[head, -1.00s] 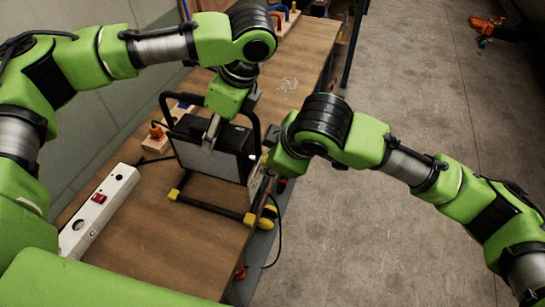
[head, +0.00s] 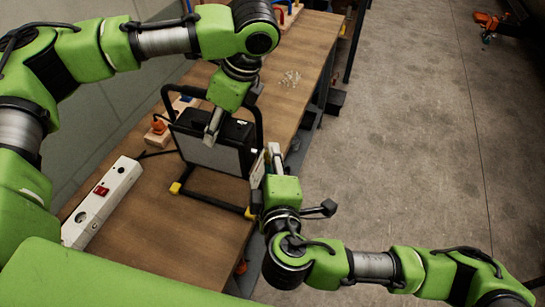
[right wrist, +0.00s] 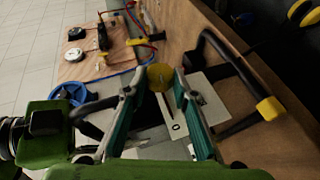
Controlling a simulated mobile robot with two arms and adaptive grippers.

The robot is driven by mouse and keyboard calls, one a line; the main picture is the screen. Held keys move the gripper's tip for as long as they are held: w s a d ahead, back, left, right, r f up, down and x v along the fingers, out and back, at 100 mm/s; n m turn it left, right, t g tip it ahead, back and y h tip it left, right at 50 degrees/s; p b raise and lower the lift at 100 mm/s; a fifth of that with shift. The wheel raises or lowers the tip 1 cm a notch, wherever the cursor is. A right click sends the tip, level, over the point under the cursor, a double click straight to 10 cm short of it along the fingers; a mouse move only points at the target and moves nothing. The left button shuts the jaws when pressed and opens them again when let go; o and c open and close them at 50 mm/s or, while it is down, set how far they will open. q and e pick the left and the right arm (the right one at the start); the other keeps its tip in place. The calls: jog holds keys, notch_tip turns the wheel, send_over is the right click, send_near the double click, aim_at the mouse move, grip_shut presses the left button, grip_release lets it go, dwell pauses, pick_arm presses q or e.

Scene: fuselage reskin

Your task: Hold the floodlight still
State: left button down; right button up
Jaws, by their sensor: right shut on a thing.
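The floodlight (head: 208,153) stands on the workbench, a dark boxy lamp in a black tube frame with yellow feet. My left gripper (head: 212,135) reaches down from above at the lamp's upper edge, one grey finger in front of its face. The other finger is hidden, so its grip cannot be told. My right gripper (head: 267,162) is at the floodlight's right side, fingers pointing at it. In the right wrist view its teal-padded fingers (right wrist: 158,90) are closed on a yellow knob (right wrist: 160,76) at the floodlight's side. A yellow foot (right wrist: 269,108) shows beside them.
A white power strip (head: 102,201) lies on the workbench (head: 165,250) to the left. The bench's right edge runs close to the right gripper. Open concrete floor (head: 420,120) lies beyond.

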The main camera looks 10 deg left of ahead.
jog(key=shift+d+f+t, duration=0.1)
jog(key=shift+f+t, duration=0.2)
jog(key=shift+t, duration=0.4)
jog(key=shift+n, duration=0.3)
jog(key=o, duration=1.1)
jog(key=shift+r, duration=0.1)
jog(key=v, duration=0.7)
jog(key=shift+s, duration=0.2)
